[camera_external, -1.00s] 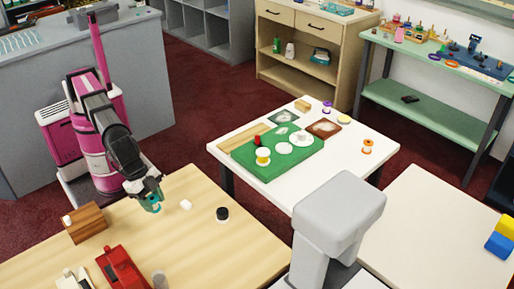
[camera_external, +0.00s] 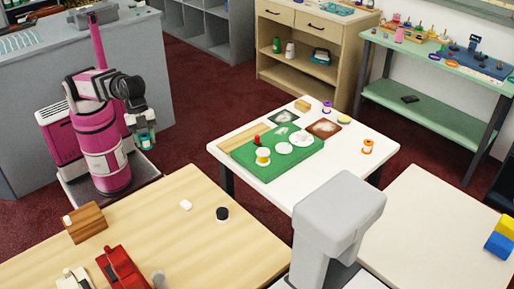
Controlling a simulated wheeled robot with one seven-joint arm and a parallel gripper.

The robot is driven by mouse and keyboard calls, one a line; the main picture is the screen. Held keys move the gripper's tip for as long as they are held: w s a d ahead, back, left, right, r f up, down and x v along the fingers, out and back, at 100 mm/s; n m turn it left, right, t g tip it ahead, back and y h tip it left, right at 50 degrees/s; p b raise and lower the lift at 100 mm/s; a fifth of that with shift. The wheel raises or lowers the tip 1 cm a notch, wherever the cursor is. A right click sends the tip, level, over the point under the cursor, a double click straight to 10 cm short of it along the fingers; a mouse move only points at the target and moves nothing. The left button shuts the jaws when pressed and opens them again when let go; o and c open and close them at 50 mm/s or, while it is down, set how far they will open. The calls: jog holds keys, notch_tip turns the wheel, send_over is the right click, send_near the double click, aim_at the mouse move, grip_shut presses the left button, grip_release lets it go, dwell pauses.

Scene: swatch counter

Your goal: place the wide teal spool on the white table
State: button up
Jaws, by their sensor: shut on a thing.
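My gripper (camera_external: 146,138) is shut on the teal spool (camera_external: 148,145), of which only a small part shows between the fingers. It hangs in the air over the floor, left of the white table and beyond the wooden table's far edge. The white table (camera_external: 345,150) stands in the middle with dark legs. On it lie a green mat (camera_external: 270,172) with white discs, a yellow-and-white spool (camera_external: 263,156) and a red piece (camera_external: 257,140). An orange spool (camera_external: 367,146), a purple spool (camera_external: 327,106) and a yellow disc (camera_external: 344,119) are also on it.
The light wooden table (camera_external: 165,220) in front holds a black spool (camera_external: 222,213), a white block (camera_external: 186,204), a wooden block (camera_external: 86,223) and a red device (camera_external: 122,267). A grey column (camera_external: 335,215) blocks part of the white table's near side. Its right side has bare room.

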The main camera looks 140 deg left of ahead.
jog(key=shift+s+a+f, duration=0.1)
jog(key=shift+s+f, duration=0.05)
jog(key=shift+s, duration=0.4)
jog(key=s+f+n+y, duration=0.1)
jog(key=s+f+n, duration=0.25)
jog(key=f, duration=1.25)
notch_tip(320, 180, up, 19)
jog(key=w+d+m+h, duration=0.1)
jog(key=w+d+m, duration=0.2)
jog(key=w, duration=0.9)
jog(key=w+d+m+h, duration=0.1)
jog(key=w+d+m, duration=0.2)
jog(key=w, duration=0.9)
send_over(145, 246)
jog(key=s, duration=0.1)
jog(key=f, duration=1.2)
jog(key=shift+s+a+f, duration=0.1)
jog(key=shift+a+f, duration=0.25)
jog(key=shift+f, duration=2.05)
jog(key=shift+f, duration=0.15)
